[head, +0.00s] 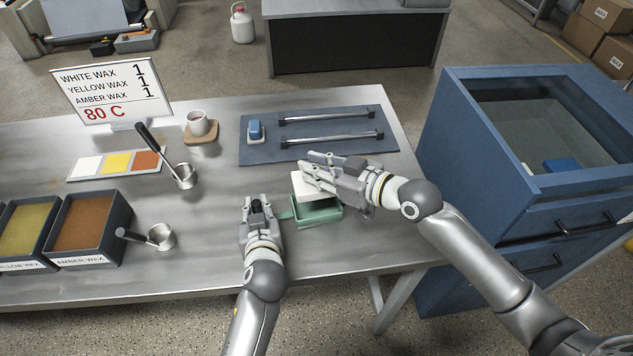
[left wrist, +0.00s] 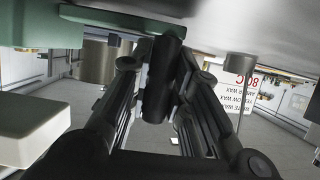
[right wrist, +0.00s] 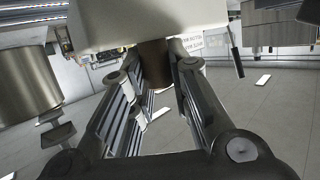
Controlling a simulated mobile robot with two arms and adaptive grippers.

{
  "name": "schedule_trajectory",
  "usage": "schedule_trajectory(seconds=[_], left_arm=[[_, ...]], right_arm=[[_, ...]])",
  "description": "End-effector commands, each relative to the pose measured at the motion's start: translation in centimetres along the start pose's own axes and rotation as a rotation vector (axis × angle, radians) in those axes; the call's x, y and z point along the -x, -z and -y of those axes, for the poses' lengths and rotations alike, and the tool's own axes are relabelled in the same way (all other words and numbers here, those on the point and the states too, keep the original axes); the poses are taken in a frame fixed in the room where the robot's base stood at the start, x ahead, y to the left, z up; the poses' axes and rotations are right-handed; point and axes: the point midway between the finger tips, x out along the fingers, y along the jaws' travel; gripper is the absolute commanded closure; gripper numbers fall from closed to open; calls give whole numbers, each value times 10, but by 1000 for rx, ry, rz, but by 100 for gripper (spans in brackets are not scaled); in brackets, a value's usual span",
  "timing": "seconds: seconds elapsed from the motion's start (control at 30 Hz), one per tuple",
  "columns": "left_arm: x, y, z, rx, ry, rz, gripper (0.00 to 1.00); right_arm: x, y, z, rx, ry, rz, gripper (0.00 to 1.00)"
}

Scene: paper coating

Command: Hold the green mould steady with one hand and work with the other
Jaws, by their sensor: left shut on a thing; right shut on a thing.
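The green mould (head: 318,214) is an open box on the metal table, also at the top of the left wrist view (left wrist: 45,30). My left gripper (head: 257,205) is beside it on the left, shut on a black handle (left wrist: 162,80); a green strip runs from the mould towards this gripper. My right gripper (head: 318,176) is over the mould, shut on the brown grip (right wrist: 153,65) of a white block (head: 303,188). The white block overlaps the mould's back left in the head view; whether they touch is unclear. It also shows in the left wrist view (left wrist: 30,130). The mould's inside is partly hidden.
Two ladles (head: 183,176) (head: 160,237) and wax trays (head: 95,220) are left. A cup (head: 197,124) stands on a coaster behind. A blue-grey board (head: 345,150) with two metal bars lies behind the mould. A blue cabinet (head: 470,180) stands right of the table.

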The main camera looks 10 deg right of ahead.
Motion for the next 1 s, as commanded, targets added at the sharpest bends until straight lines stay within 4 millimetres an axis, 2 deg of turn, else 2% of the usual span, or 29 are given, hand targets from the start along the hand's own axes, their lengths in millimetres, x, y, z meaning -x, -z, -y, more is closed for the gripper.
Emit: schedule_trajectory(seconds=[0.1, 0.37, 0.4, 0.6, 1.0], left_arm=[[0, 1, 0, 1, -1, -2, 100], [0, 1, 0, 1, -1, -2, 100], [0, 1, 0, 1, -1, -2, 80], [0, 1, 0, 1, -1, -1, 57], [6, 4, 0, 0, 0, -1, 57]], right_arm=[[3, 11, 0, 2, -2, -2, 100], [4, 13, 0, 1, -1, -1, 100], [4, 13, 0, 1, -1, -1, 100], [4, 12, 0, 1, -1, -1, 100], [6, 18, 0, 1, -1, -1, 100]])
